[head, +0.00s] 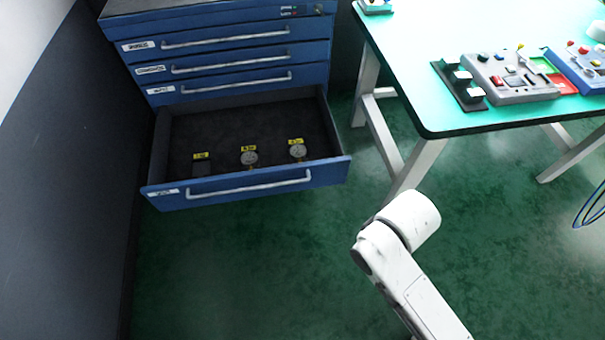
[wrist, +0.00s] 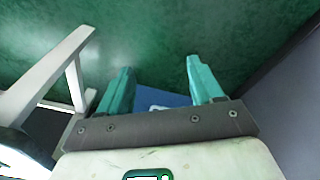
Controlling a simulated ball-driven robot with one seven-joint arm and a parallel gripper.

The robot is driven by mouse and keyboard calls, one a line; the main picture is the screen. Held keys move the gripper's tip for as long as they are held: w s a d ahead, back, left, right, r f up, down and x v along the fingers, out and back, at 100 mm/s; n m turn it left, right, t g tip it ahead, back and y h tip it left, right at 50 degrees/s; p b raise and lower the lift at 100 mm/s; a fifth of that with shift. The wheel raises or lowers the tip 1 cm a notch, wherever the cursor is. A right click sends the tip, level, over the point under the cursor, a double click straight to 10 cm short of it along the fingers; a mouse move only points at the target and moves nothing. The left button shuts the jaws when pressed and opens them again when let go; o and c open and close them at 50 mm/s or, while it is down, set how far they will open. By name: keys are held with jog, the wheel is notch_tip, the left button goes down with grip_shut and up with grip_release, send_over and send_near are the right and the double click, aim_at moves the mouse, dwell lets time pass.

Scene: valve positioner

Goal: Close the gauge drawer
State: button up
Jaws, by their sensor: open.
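The gauge drawer (head: 250,187) is the lowest drawer of the blue cabinet and stands pulled far out in the head view. Its front has a silver bar handle (head: 250,188). Two round gauges (head: 249,157) (head: 297,151) with yellow tags and a darker tagged spot (head: 202,164) show inside it. My gripper (wrist: 160,64) shows in the wrist view with its two teal fingers apart and nothing held. Beyond the fingers is a small piece of blue drawer front (wrist: 178,100) with a pale handle part, mostly hidden by the gripper body. The head view does not show the gripper.
The cabinet's upper drawers (head: 225,40) are shut. A dark grey wall or panel (head: 70,190) stands left of the cabinet. A teal-topped table (head: 420,70) with white legs and devices (head: 510,80) stands to the right. Green floor (head: 240,270) in front of the drawer is clear.

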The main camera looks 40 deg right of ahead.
jog(key=w+d+f+n+t+h+b, duration=0.1)
jog(key=d+f+b, duration=0.1)
jog(key=b, duration=0.1)
jog(key=w+d+f+n+h+b, duration=0.1)
jog(key=d+f+b, duration=0.2)
jog(key=w+d+f+n+t+h+b, duration=0.1)
jog(key=w+d+f+h+b, duration=0.1)
jog(key=b, duration=0.1)
jog(key=shift+w+d+f+t, duration=0.1)
jog(key=shift+d+f+t, duration=0.05)
jog(key=shift+f+t, duration=0.15)
jog(key=c, duration=0.6)
jog(key=w+d+f+n+t+h+b, duration=0.1)
jog(key=d+n+b, duration=0.1)
jog(key=b, duration=0.2)
jog(key=w+d+f+n+t+h+b, duration=0.1)
jog(key=w+d+n+h+b, duration=0.1)
jog(key=n+b, duration=0.1)
jog(key=w+d+f+n+t+h+b, duration=0.1)
jog(key=w+d+f+n+h+b, duration=0.1)
jog(key=n+b, duration=0.1)
jog(key=shift+t+b, duration=0.4)
jog(key=shift+b, duration=0.45)
grip_shut()
jog(key=n+t+b, duration=0.8)
jog(key=n+b, duration=0.7)
jog(key=n, duration=0.4)
send_near(322, 166)
jog(key=x, duration=0.7)
jog(key=shift+r, duration=0.15)
